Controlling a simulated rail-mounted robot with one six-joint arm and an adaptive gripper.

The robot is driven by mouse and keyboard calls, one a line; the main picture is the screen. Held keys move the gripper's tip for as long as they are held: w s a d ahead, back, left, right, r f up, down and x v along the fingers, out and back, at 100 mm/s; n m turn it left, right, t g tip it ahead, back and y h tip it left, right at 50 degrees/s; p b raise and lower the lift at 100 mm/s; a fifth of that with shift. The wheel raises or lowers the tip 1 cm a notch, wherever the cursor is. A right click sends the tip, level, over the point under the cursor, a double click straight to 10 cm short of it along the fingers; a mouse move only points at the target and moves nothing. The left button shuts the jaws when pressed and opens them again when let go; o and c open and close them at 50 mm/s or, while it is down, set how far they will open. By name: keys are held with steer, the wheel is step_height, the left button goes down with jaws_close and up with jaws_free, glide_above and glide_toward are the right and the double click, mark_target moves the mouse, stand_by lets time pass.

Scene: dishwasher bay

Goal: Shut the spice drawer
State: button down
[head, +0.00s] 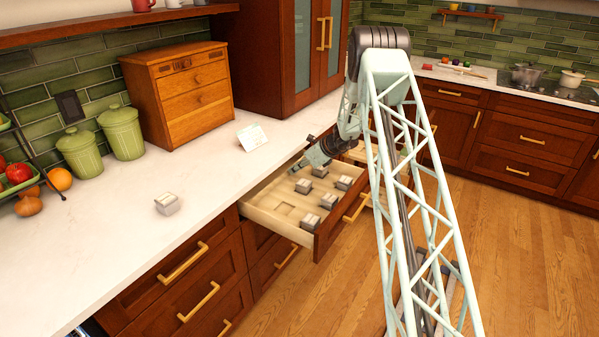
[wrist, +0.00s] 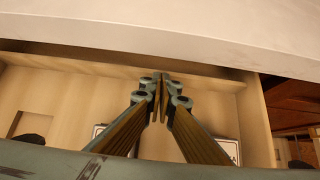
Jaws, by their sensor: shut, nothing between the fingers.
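The spice drawer (head: 275,228) stands open below the white counter, its pale interior exposed. Several small light-lidded spice jars (head: 328,201) sit in it, with empty recesses towards the left. My gripper (head: 292,171) is at the drawer's back end, close to the counter edge. In the wrist view its two fingers (wrist: 159,98) are together with nothing between them, pointing at the drawer's pale inside (wrist: 70,88) below the counter edge. Whether the fingertips touch the drawer is unclear. My arm partly hides the area right of the drawer.
A similar jar (head: 167,204) and a white card (head: 252,137) stand on the counter (head: 100,240). Green canisters (head: 122,132) and a wooden drawer box (head: 180,92) stand behind. Another pale open drawer (head: 357,153) shows partly behind my arm. The wooden floor (head: 530,240) is clear on the right.

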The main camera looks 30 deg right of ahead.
steer(key=shift+w+a, duration=0.3)
steer(key=shift+w, duration=0.2)
steer(key=shift+s+d+b, duration=0.3)
steer(key=shift+s+d, duration=0.15)
steer(key=shift+s, duration=0.2)
steer(key=s, duration=0.1)
steer(key=s+d+b, duration=0.1)
steer(key=shift+s+d+r, duration=0.1)
steer(key=shift+s+d, duration=0.05)
steer(key=shift+s, duration=0.15)
steer(key=p+v, duration=0.2)
steer(key=v, duration=0.7)
steer(key=shift+r, duration=0.2)
steer(key=shift+s+d, duration=0.15)
steer(key=shift+s, duration=0.1)
